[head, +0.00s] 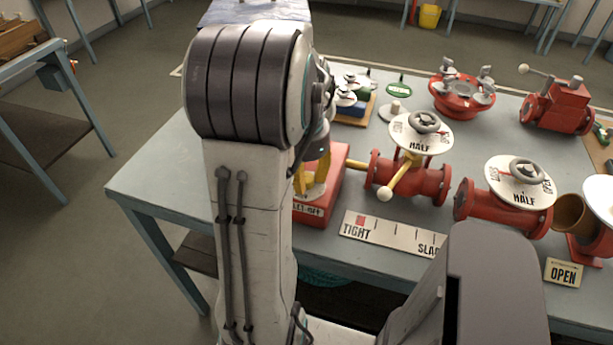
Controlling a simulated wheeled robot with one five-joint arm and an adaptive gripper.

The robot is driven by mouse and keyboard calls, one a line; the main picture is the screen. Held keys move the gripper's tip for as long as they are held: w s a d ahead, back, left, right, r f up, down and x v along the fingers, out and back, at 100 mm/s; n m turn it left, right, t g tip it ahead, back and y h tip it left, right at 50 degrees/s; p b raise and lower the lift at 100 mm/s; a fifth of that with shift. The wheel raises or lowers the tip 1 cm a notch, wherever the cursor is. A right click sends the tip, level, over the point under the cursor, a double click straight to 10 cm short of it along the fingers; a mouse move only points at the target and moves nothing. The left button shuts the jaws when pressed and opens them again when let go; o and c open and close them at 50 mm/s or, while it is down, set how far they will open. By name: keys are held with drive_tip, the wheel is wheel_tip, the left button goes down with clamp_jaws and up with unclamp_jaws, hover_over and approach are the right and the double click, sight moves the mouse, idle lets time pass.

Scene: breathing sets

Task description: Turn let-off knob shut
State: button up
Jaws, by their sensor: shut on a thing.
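The red let-off block (330,182), with a white LET-OFF label (308,210) on its front, stands at the table's left front. A yellow fitting (314,178) rises from it, and a yellow pipe (356,164) leads right towards a red valve. My arm covers the block's left side. My gripper (318,143) shows only in part, behind my arm, directly above the yellow fitting. It is shut on the let-off knob. The knob and the fingertips are hidden, so the knob's turn cannot be read.
A TIGHT-to-SLACK scale plate (390,234) lies in front. To the right stand two red valves with white HALF dials (421,134) (519,182), one with a yellow lever (400,178), and an OPEN plate (563,272). More red fittings (462,97) stand behind. Floor left of the table is clear.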

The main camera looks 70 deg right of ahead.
sight(305, 178)
drive_tip(key=shift+a+f, duration=0.15)
drive_tip(key=shift+a, duration=0.05)
clamp_jaws()
drive_tip(key=o, duration=1.2)
unclamp_jaws()
drive_tip(key=shift+d, duration=0.1)
drive_tip(key=shift+r, duration=0.2)
wheel_tip(305, 178, up, 12)
drive_tip(key=shift+f, duration=0.1)
